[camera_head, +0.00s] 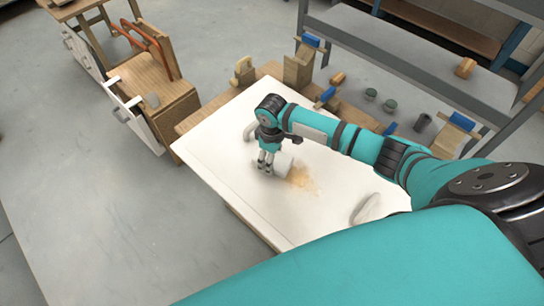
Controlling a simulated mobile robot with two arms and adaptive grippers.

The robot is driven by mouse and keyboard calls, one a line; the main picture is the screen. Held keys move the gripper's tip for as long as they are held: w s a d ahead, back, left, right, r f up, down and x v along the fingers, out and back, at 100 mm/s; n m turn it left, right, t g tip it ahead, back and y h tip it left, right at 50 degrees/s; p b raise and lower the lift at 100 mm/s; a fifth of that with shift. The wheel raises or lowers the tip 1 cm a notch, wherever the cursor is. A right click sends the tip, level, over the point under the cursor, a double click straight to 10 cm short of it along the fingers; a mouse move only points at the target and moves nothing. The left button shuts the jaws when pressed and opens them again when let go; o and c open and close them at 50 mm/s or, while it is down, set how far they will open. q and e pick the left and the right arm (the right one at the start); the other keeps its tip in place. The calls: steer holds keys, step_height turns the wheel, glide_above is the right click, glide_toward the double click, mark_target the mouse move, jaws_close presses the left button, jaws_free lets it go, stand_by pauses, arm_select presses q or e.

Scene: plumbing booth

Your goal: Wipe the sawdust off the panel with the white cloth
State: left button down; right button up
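The white panel (228,149) lies flat on a wooden bench. A patch of tan sawdust (303,179) is on it near the middle, with finer grains spread toward the lower right. My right gripper (266,167) points down at the panel, just left of the sawdust. Its fingers are close together on the white cloth (284,166), which looks bunched and sits at the patch's left edge. The fingers hide part of the cloth, and whether it touches the panel is hard to tell. My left gripper is not in view.
A pale, rounded object (367,208) lies on the panel's right part. A wooden cart (155,85) stands left; the floor at left is clear.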

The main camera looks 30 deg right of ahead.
mark_target(281, 165)
steer(key=shift+f, duration=0.65)
steer(key=shift+r, duration=0.1)
steer(key=shift+s+d+r, duration=0.1)
steer(key=shift+s, duration=0.15)
steer(key=shift+s+d+r+p, duration=0.1)
steer(key=shift+s+d+p, duration=0.1)
steer(key=shift+s+p, duration=0.6)
steer(key=shift+s+d+p, duration=0.2)
steer(key=shift+s+p, duration=0.25)
steer(key=shift+p, duration=0.4)
steer(key=shift+s+d, duration=0.1)
steer(key=shift+s, duration=0.15)
